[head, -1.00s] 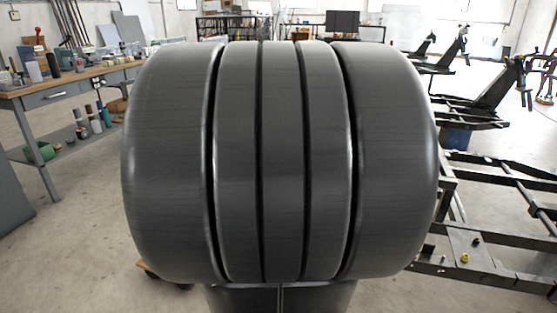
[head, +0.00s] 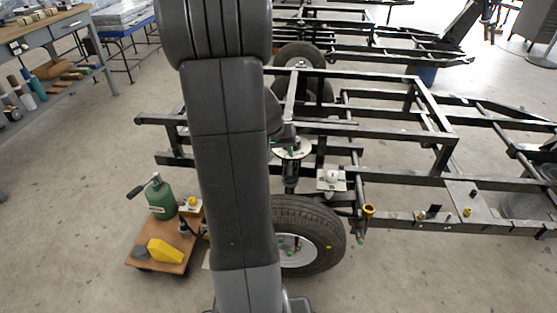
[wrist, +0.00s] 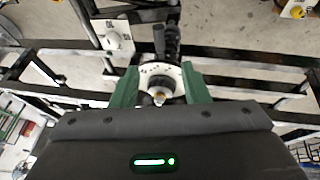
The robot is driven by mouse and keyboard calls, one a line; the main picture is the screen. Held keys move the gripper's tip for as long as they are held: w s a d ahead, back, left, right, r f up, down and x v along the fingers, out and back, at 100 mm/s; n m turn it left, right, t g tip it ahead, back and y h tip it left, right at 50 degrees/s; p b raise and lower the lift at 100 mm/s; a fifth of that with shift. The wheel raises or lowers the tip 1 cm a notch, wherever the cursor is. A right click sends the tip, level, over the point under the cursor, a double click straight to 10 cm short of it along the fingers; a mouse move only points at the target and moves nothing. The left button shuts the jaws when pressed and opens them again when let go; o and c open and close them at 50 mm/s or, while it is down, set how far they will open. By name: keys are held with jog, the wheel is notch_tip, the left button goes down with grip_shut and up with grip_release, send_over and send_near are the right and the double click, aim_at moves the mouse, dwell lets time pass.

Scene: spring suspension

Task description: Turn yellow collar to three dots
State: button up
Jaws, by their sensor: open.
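My gripper (wrist: 160,68) is open, with one green finger on each side of a white round plate in the wrist view. The plate (wrist: 175,73) carries small dark dots and a central post with a brass-coloured tip (wrist: 158,98). The plate also shows in the head view (head: 292,152), on top of a dark upright strut (head: 290,178). I cannot tell whether the fingers touch anything. A small yellow ring-like part (head: 369,211) sits on the frame beside the wheel; I cannot tell whether it is the yellow collar. No three-dot mark is readable.
The black metal frame (head: 400,180) surrounds the strut, above a tyre (head: 325,220). A white box with a round knob (head: 331,180) stands close by. A wooden trolley (head: 150,262) holds a green bottle (head: 161,200) and a yellow block (head: 166,252). Floor on the left is open.

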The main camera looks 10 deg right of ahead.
aim_at(289, 171)
jog(key=b+x, duration=0.1)
jog(key=x, duration=0.3)
jog(key=b+x, duration=0.2)
jog(key=x, duration=0.3)
jog(key=b+x, duration=0.2)
jog(key=x, duration=0.2)
jog(key=shift+w+d+f, duration=0.2)
jog(key=shift+w+d, duration=0.05)
jog(key=shift+w, duration=0.15)
grip_shut()
